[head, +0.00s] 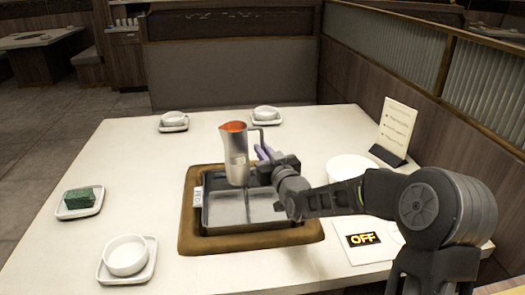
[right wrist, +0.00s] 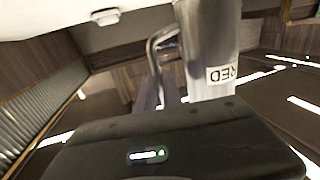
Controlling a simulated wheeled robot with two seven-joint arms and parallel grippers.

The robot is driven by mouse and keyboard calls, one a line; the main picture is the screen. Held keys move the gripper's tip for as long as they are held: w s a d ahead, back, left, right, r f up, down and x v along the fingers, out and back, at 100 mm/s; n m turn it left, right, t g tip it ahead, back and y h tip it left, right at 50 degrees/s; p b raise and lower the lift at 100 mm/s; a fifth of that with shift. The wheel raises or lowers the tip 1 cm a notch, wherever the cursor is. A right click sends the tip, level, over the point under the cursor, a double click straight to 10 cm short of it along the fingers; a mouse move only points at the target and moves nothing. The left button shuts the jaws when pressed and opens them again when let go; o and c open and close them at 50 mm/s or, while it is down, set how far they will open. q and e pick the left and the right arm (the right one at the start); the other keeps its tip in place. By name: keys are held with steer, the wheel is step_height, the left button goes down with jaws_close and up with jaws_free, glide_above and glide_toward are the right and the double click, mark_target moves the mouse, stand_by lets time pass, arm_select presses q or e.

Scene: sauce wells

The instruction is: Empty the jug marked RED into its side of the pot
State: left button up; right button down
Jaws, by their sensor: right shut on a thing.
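A metal jug (head: 235,160) with red liquid at its mouth is held upright above the pot. In the right wrist view the jug (right wrist: 205,50) carries a tag reading RED. My right gripper (head: 264,153) is shut on the jug's handle, on the right side of the jug; its fingers (right wrist: 165,92) also show in the right wrist view. The square metal pot (head: 222,214) sits below in a brown frame, with a divider near its middle. A small white label (head: 197,196) is on its left side, its text too small to read. My left gripper is out of view.
A white bowl on a saucer (head: 127,258) stands front left, and a green block on a dish (head: 80,200) at left. Two more bowls are at the back. A menu stand (head: 396,135), a white round vessel (head: 350,167) and an OFF sign (head: 363,239) are at right.

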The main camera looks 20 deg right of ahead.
steer(key=n, duration=0.1)
steer(key=d+f+n, duration=0.2)
steer(key=shift+s+f+n+g, duration=0.15)
steer(key=shift+s+n+g, duration=0.15)
steer(key=shift+g, duration=0.1)
steer(key=shift+f, duration=0.1)
steer(key=n, duration=0.1)
steer(key=r+n+b, duration=0.1)
steer(key=n, duration=0.2)
steer(key=shift+s+d+r+g+h, duration=0.15)
steer(key=shift+s+d+g+h, duration=0.15)
steer(key=shift+s+h, duration=0.1)
stand_by(0.5)
